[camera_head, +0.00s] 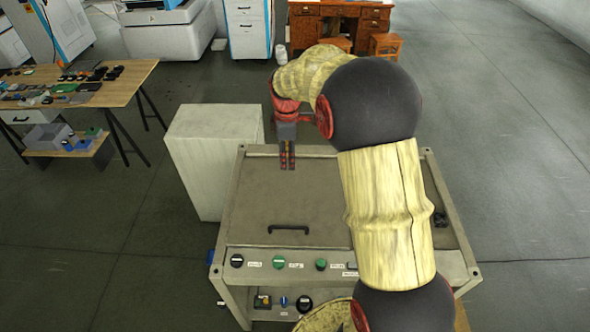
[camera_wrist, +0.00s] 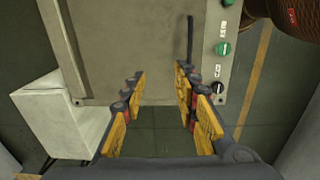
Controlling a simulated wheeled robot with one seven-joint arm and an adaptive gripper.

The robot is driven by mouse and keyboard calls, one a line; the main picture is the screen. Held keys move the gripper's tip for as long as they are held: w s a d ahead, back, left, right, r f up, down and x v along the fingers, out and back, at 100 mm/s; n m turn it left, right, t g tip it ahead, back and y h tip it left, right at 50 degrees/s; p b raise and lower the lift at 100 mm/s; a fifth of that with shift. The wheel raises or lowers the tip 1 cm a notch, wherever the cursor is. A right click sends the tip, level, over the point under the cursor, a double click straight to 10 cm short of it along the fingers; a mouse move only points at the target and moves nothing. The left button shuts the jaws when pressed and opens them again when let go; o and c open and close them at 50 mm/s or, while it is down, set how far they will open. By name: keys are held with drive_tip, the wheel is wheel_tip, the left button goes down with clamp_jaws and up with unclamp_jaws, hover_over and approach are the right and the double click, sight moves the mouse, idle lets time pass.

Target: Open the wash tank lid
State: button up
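The wash tank (camera_head: 232,252) is a grey-beige bench-like unit in front of me. Its flat lid (camera_head: 270,203) lies shut on top. A dark bar handle (camera_head: 288,228) sits near the lid's front edge; in the wrist view the handle (camera_wrist: 190,40) shows at the upper right, beyond the fingers. My gripper (camera_head: 287,167) is above the lid's far part, pointing down, away from the handle. In the wrist view my gripper (camera_wrist: 158,100) has its yellow-padded fingers spread apart with nothing between them. My arm hides the lid's right part.
A control strip with a green button (camera_head: 278,262) and black knob (camera_head: 237,261) runs along the tank's front. A pale box (camera_head: 213,160) stands at its left. A cluttered wooden table (camera_head: 115,85) is further left. The floor at right is clear.

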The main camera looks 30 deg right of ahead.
wheel_tip(320, 180, down, 7)
idle(0.4)
drive_tip(key=shift+w, duration=0.1)
drive_tip(key=shift+c, duration=0.7)
clamp_jaws()
drive_tip(key=shift+c, duration=1.7)
unclamp_jaws()
drive_tip(key=o, duration=0.4)
drive_tip(key=shift+c, duration=0.2)
drive_tip(key=shift+o, duration=0.6)
